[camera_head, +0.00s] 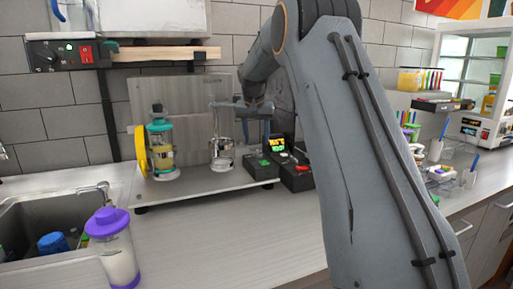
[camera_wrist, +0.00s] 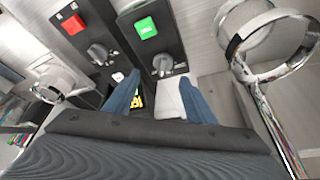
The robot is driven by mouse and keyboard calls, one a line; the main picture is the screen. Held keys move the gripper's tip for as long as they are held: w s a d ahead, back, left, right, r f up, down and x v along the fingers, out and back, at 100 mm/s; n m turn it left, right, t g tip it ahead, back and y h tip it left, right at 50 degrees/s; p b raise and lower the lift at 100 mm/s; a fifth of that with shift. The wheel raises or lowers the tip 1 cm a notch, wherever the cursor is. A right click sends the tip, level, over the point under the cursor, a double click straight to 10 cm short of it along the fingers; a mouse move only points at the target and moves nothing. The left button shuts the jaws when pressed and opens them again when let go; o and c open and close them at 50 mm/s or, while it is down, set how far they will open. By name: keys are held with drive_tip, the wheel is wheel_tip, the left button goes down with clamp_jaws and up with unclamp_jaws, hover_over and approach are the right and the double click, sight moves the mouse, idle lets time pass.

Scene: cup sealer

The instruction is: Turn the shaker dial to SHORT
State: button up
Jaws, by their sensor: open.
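Two black control panels show in the wrist view. One has a green button (camera_wrist: 145,28) and a dark round dial (camera_wrist: 162,64) with small markings beside it. The other has a red button (camera_wrist: 73,25) and a similar dial (camera_wrist: 98,53). I cannot read the labels, so which dial is the shaker's and where it points are unclear. My gripper (camera_wrist: 160,84) has two blue fingers spread apart, with their tips just below the green-button dial in the picture. Nothing is held between them. In the head view, the black control boxes (camera_head: 296,179) sit beside my arm, partly hidden by it.
A chrome ring holder (camera_wrist: 270,75) stands close on the right in the wrist view. In the head view, a green-and-yellow jar (camera_head: 161,148) stands on the metal platform (camera_head: 190,187). A purple-lidded cup (camera_head: 116,250) stands by the sink (camera_head: 40,222).

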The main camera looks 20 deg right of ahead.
sight(257, 151)
drive_tip(key=x, duration=0.1)
drive_tip(key=p+x, duration=0.1)
drive_tip(key=x, duration=0.2)
drive_tip(key=shift+w+a+f, duration=0.1)
drive_tip(key=shift+a+f, duration=0.1)
drive_tip(key=shift+f, duration=0.25)
drive_tip(key=shift+w+d+f, duration=0.15)
drive_tip(key=shift+f, duration=0.3)
drive_tip(key=c, duration=1)
